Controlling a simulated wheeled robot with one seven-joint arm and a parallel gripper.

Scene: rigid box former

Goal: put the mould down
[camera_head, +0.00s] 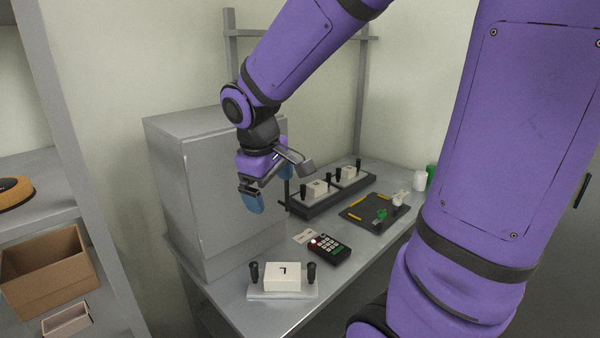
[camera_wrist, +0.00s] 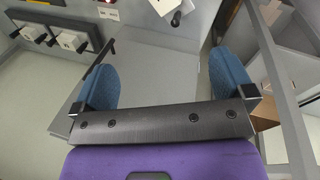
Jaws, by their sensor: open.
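A mould, a white block (camera_head: 283,277) with a black mark on a pale plate (camera_head: 264,294) between two black upright handles, sits on the front of the grey bench. Part of it shows at the top edge of the wrist view (camera_wrist: 166,6). Two more white blocks (camera_head: 317,188) (camera_head: 348,174) with black handles sit on a dark rack (camera_head: 330,197) farther back; they also show at the left of the wrist view (camera_wrist: 70,41). My gripper (camera_head: 269,188) has its blue fingertips apart, with nothing between them (camera_wrist: 163,80). It hangs beside the grey cabinet, apart from every mould.
The grey cabinet (camera_head: 200,190) stands on the bench's left. A shelf with a cardboard box (camera_head: 45,275) is at the left.

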